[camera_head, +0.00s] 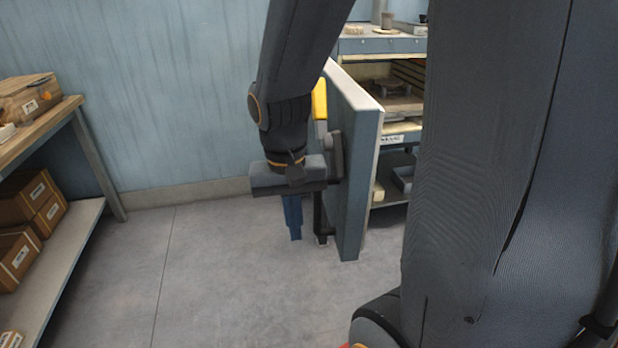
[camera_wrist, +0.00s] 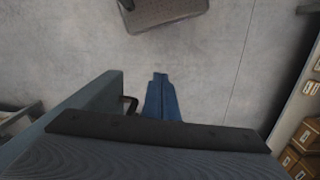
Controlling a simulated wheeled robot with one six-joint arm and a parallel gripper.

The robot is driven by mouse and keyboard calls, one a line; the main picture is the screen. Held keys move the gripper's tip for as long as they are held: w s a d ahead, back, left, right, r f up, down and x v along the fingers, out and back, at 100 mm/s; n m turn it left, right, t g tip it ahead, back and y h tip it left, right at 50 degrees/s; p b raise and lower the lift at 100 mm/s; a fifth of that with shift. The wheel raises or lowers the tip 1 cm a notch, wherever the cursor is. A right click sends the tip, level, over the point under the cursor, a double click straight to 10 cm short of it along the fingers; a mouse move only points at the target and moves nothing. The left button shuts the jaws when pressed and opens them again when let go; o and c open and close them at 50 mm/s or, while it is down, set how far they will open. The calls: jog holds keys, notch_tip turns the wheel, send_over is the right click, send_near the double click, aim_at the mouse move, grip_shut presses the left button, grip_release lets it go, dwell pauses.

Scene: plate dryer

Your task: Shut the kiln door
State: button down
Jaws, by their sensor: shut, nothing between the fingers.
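The kiln door (camera_head: 354,185) is a thick grey-blue panel with a pale edge. It stands swung open, out from the kiln (camera_head: 392,139), in the head view. A dark handle (camera_head: 336,156) is on the door's left face, partly hidden by my wrist. My gripper (camera_head: 296,237) points down with blue fingers shut and empty. It is just left of the door and handle. In the wrist view the shut fingers (camera_wrist: 160,76) are beside the handle (camera_wrist: 131,106), with the door (camera_wrist: 88,112) to their left. I cannot tell whether the fingers touch the handle.
A workbench (camera_head: 66,118) with a lower shelf of cardboard boxes (camera_head: 20,250) stands at the left. The floor (camera_head: 190,270) between bench and door is clear. A yellow object (camera_head: 319,102) shows behind my arm. My arm hides part of the kiln.

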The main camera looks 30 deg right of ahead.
jog(key=w+r+m+h+p, duration=0.4)
jog(key=w+r+m+p, duration=0.4)
jog(key=w+r+m, duration=0.5)
jog(key=s+d+f+m+p, duration=0.1)
jog(key=d+f+p, duration=0.1)
jog(key=d+f, duration=0.2)
jog(key=s+d+f+m+p, duration=0.1)
jog(key=d+f, duration=0.3)
jog(key=f, duration=0.4)
jog(key=shift+s+p, duration=0.35)
jog(key=shift+p, duration=0.25)
